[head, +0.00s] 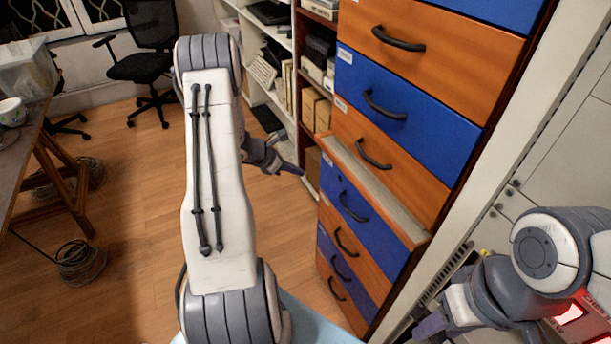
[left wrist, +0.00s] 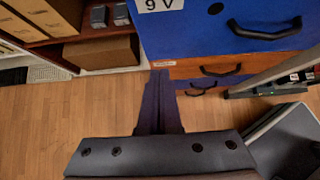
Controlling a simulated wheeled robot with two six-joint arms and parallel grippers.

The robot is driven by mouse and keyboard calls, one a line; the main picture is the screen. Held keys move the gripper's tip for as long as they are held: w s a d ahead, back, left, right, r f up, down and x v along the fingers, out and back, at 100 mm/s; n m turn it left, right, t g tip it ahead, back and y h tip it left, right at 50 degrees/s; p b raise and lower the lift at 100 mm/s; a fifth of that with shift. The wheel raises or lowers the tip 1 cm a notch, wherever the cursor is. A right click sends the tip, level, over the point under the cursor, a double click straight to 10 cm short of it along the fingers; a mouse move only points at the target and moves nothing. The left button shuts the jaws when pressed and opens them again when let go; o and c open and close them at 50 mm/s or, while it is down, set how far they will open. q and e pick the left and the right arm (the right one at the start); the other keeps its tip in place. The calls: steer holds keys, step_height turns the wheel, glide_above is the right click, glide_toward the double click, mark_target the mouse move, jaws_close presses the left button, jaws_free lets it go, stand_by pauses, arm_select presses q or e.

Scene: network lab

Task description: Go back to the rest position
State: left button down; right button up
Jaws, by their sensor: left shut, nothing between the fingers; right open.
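My left arm reaches up through the middle of the head view. Its gripper (head: 290,168) points right toward the drawer cabinet, and I cannot tell the gap there. In the left wrist view my left gripper (left wrist: 158,90) has its fingers together with nothing between them, below a blue drawer front (left wrist: 225,35) marked "9 V". My right gripper (head: 432,326) is at the lower right of the head view, partly cut off by the bottom edge. It is open and holds nothing visible.
The cabinet has blue and orange drawers (head: 425,88); one drawer (head: 375,185) stands out slightly. Shelves (head: 283,75) hold books and boxes. A table (head: 25,140) with a cup (head: 12,112), cable coils (head: 80,260) and a chair (head: 148,65) stand left. Wooden floor (head: 140,200) between is open.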

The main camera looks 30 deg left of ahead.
arm_select(q)
steer(key=v, duration=0.4)
steer(key=s+d+r+m+g+h+p, duration=0.15)
steer(key=d+r+m, duration=0.35)
steer(key=d, duration=0.5)
steer(key=s+d+r+m+g, duration=0.2)
steer(key=d+r+m+g, duration=0.15)
steer(key=d+m, duration=0.4)
steer(key=s+d+r+m+g+p, duration=0.15)
steer(key=d+r+m, duration=0.35)
steer(key=d, duration=0.7)
steer(key=s+d+r+m+y+p, duration=0.1)
steer(key=s+d+r+m+y, duration=0.1)
steer(key=s+m, duration=0.8)
steer(key=s+d+r+m+g+y+p, duration=0.1)
steer(key=s+d+r+m+y, duration=0.2)
steer(key=s+m, duration=0.7)
step_height(320, 180, up, 2)
steer(key=s+d, duration=0.2)
steer(key=shift+s+d+r, duration=0.2)
steer(key=shift+d, duration=0.15)
